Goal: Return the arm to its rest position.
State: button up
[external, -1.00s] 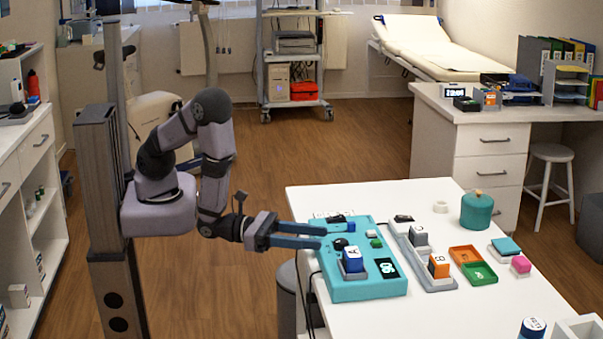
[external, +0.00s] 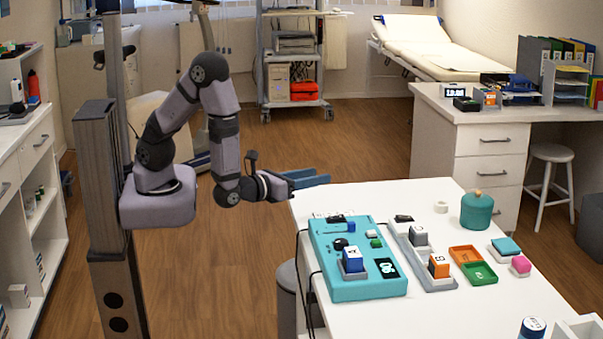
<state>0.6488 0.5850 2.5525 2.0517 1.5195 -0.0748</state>
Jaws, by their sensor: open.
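My gripper (external: 312,179) is in the air just beyond the far left corner of the white table (external: 440,317). Its blue fingers point right, and it is open with nothing seen between the fingers. My arm is bent, with its elbow raised high above the base. The gripper is apart from the teal device (external: 334,290) on the table, which carries a blue block marked A (external: 352,260) and a dark display (external: 387,268).
A grey rack (external: 436,282) holds a grey block (external: 418,236) and an orange block (external: 438,265). A cabinet (external: 25,190) stands left of my base.

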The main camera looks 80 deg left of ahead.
jog(key=s+a+r+n+g+y+p, duration=0.1)
jog(key=s+a+n+g+y, duration=0.3)
jog(key=a, duration=0.3)
jog(key=s+a+r+n+g+y+p, duration=0.1)
jog(key=s+a+n+g+y, duration=0.1)
jog(key=s+a+n+g, duration=0.4)
jog(key=s+a+f+n+g+h+p, duration=0.2)
jog(key=s+a+n+g+h, duration=0.1)
jog(key=s+n+g, duration=0.45)
jog(key=s+d+f+n+h+p, duration=0.1)
jog(key=s+d+n+h+p, duration=0.1)
jog(key=s+d+n+h, duration=0.45)
jog(key=w+d+r+n+t+h+p, duration=0.1)
jog(key=w+d+r+n+t+h, duration=0.1)
jog(key=w+d+n+h, duration=0.3)
notch_tip(320, 180, down, 14)
jog(key=d+n+y+b, duration=0.1)
jog(key=b, duration=1.2)
jog(key=shift+d+b, duration=0.15)
jog(key=shift+b, duration=0.2)
